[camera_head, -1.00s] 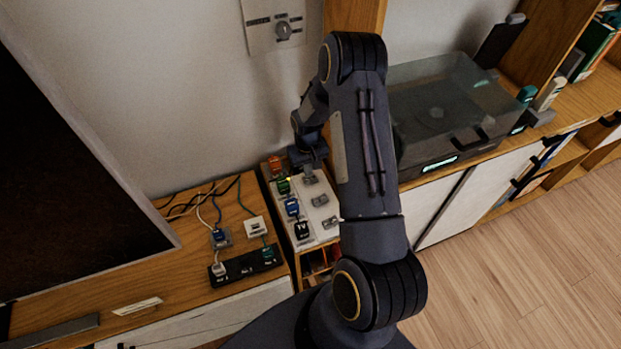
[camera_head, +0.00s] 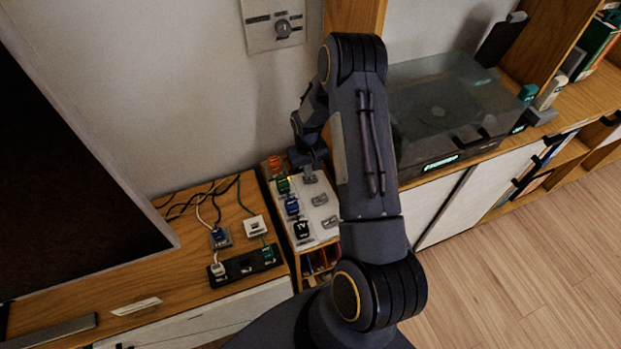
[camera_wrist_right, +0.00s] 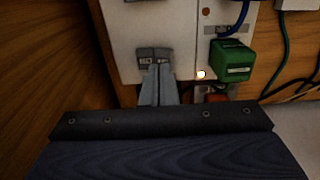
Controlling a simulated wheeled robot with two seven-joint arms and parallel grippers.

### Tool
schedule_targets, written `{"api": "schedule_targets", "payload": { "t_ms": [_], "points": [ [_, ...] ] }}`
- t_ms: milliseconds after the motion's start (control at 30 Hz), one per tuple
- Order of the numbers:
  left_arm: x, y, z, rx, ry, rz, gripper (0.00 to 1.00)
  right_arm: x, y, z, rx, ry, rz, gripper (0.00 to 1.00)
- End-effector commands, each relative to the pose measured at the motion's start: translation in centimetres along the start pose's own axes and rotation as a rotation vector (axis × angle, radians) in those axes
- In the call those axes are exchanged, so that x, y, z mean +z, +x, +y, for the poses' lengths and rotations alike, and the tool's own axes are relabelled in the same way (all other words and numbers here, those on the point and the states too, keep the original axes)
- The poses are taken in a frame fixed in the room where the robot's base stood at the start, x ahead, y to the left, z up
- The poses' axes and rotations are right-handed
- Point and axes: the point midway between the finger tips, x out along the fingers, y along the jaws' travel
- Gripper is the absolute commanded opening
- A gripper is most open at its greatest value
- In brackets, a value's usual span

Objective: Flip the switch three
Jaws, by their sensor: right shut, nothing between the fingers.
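A white switch panel (camera_head: 318,238) carries grey rocker switches along its right side and coloured plugs along its left. My right gripper (camera_head: 310,176) is shut and empty over the panel's far part. In the right wrist view, its fingertips (camera_wrist_right: 158,76) are at the near edge of a grey rocker switch (camera_wrist_right: 155,56), covering part of it; contact is unclear. This switch is level with the green plug (camera_wrist_right: 233,60). A small lamp (camera_wrist_right: 200,74) glows beside the plug. Two more switches, a middle one (camera_head: 320,199) and a nearer one (camera_head: 329,222), show. I cannot read switch numbers. My left gripper is out of view.
A black power strip (camera_head: 245,266) with cables lies to the left. A covered turntable (camera_head: 445,105) stands right of my arm. The wall is close behind.

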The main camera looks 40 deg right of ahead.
Motion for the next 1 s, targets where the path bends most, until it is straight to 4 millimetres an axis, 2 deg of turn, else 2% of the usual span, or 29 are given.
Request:
{"api": "schedule_targets", "payload": {
  "t_ms": [1000],
  "points": [
    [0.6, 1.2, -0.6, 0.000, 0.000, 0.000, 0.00, 0.0, 1.6, 0.0, 0.000, 0.000, 0.000, 0.00]
  ]
}}
